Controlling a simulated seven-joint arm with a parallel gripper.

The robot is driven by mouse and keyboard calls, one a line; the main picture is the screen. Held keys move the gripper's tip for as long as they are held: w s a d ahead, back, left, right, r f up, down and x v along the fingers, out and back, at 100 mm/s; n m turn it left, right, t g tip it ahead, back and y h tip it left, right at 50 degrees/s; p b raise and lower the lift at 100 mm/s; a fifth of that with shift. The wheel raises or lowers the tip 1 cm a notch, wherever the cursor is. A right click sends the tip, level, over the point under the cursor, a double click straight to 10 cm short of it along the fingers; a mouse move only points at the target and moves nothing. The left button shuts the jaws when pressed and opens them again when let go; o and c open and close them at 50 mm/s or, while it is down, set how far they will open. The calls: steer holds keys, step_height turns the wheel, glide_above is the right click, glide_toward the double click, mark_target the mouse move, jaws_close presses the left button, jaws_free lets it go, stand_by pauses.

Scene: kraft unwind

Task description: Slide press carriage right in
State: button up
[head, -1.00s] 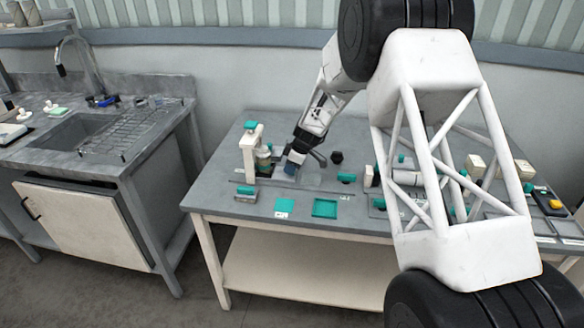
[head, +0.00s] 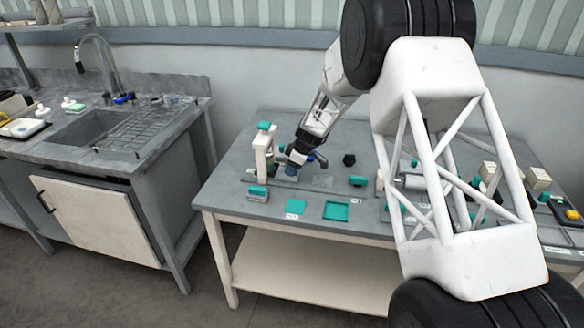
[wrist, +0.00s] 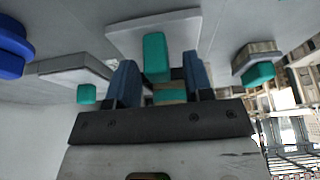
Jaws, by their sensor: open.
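The press (head: 262,152) is a cream upright frame with a teal top, standing at the left end of the grey table. My gripper (head: 290,171) is low over the table, close to the right side of the press. In the wrist view my gripper (wrist: 160,82) has its two blue fingers apart. A teal block (wrist: 155,57) on a pale plate (wrist: 190,30) shows between and just beyond the fingertips. I cannot tell whether this is the carriage's handle or whether the fingers touch it. The carriage is not clearly visible in the head view, where my gripper covers that area.
A teal-topped block (head: 257,193) stands at the front left. A flat teal square (head: 295,207) and a teal tray (head: 337,210) lie along the front. A black knob (head: 349,159) and a teal-topped piece (head: 357,181) are to the right. My arm hides much of the table's right part.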

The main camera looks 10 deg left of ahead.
steer(key=shift+r, duration=0.15)
steer(key=v, duration=0.7)
steer(key=shift+r, duration=0.2)
steer(key=shift+d, duration=0.2)
